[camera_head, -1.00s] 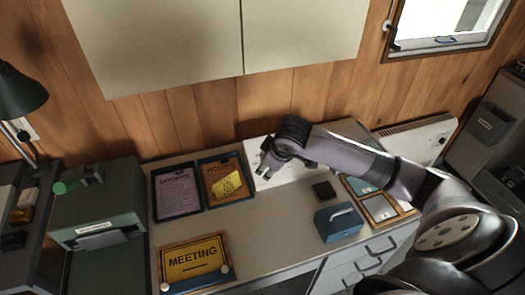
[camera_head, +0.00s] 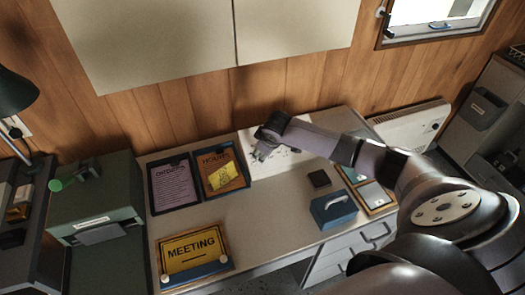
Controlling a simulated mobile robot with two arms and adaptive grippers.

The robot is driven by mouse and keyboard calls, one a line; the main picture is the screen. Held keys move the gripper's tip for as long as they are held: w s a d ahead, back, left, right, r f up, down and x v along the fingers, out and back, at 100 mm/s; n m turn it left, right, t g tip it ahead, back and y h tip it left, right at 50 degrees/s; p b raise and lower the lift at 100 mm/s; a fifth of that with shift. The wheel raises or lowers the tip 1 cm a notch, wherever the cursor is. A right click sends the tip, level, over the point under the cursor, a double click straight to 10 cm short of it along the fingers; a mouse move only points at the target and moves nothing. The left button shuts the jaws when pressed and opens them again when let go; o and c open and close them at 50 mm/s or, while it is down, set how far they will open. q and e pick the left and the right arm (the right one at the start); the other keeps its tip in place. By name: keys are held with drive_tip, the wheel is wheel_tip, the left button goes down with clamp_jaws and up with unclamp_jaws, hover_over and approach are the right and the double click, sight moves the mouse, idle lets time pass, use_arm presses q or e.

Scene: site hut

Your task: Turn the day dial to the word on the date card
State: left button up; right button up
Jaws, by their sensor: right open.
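A white panel (camera_head: 263,170) with small dark marks lies at the back of the desk. The marks are too small to read, and my right arm covers part of it. I cannot make out a day dial or its words for sure. My right gripper (camera_head: 262,153) is open over the panel's left part; I cannot tell whether it touches anything. A yellow sign reading MEETING (camera_head: 190,252) stands at the front left of the desk, on a blue base with pale knobs. No date card is clearly readable. My left gripper is out of view.
Dark trays with a purple sheet (camera_head: 173,187) and an orange sheet with a yellow note (camera_head: 222,177) lie left of the panel. A blue box (camera_head: 333,208), a small dark block (camera_head: 320,179) and a wooden tray (camera_head: 380,208) are at the right. The desk's middle (camera_head: 260,225) is clear.

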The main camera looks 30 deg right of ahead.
drive_tip(key=shift+x, duration=1.65)
drive_tip(key=shift+c, duration=0.5)
clamp_jaws()
